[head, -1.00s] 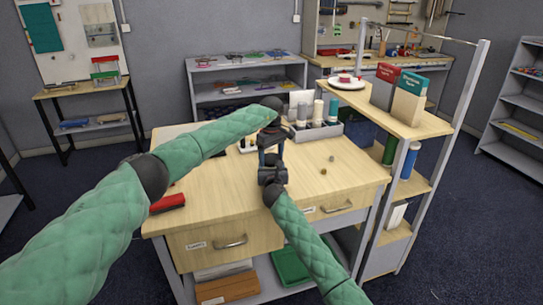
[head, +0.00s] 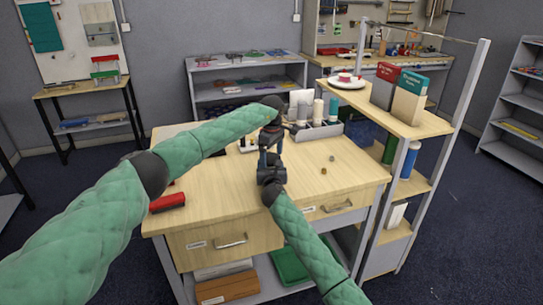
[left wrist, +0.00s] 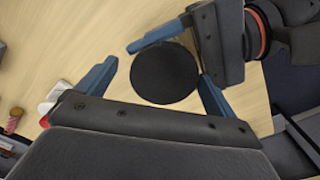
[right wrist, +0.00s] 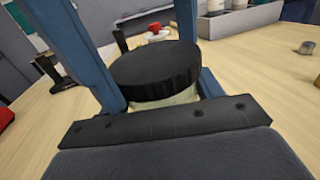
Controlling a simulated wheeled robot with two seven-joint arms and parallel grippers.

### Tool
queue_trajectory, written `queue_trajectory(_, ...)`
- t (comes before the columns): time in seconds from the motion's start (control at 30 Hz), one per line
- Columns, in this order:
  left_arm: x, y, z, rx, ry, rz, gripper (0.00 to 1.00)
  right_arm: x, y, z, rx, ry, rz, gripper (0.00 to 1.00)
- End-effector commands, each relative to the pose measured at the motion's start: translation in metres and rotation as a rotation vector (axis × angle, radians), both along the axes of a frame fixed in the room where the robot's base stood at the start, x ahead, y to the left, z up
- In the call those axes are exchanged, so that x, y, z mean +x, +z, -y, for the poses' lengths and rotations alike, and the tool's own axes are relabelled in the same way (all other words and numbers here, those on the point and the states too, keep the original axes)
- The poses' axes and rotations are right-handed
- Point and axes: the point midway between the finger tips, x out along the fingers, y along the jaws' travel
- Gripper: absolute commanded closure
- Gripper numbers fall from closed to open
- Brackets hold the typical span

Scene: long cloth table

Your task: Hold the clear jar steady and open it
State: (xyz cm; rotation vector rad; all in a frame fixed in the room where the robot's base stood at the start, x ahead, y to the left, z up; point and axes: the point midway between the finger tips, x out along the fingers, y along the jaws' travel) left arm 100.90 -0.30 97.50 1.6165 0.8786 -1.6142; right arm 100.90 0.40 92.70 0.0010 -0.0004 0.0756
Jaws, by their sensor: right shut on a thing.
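The jar's round black lid (left wrist: 165,74) shows from above in the left wrist view. In the right wrist view the ribbed black lid (right wrist: 155,70) sits on the pale, see-through jar body (right wrist: 165,99), which stands upright. My left gripper (left wrist: 158,70) is above the jar with its blue fingers apart on either side of the lid; a gap shows at the left finger. My right gripper (right wrist: 165,90) is low at the jar, shut on its body below the lid. In the head view both grippers hide the jar.
A red object (head: 167,202) lies at the table's left front edge. Two small round things, one brown (head: 323,171), lie to the right of the grippers. A grey tray with bottles (head: 322,131) stands behind. A shelf unit (head: 430,125) borders the right side.

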Motion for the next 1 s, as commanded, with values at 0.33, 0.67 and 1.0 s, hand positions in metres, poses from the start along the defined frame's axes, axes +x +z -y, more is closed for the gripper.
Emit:
queue_trajectory(0.33, -0.001, -0.001, -0.001, 0.003, 0.0, -0.005, 0.03, 0.002, 0.0, 0.004, -0.001, -0.006, -0.001, 0.99)
queue_trajectory(0.67, -0.001, 0.006, -0.002, 0.005, 0.0, -0.005, 0.03, 0.002, 0.0, 0.006, -0.001, -0.008, -0.002, 0.99)
queue_trajectory(1.0, -0.001, 0.042, -0.002, 0.004, 0.0, -0.004, 0.03, 0.002, -0.002, 0.005, -0.001, -0.007, -0.003, 0.99)
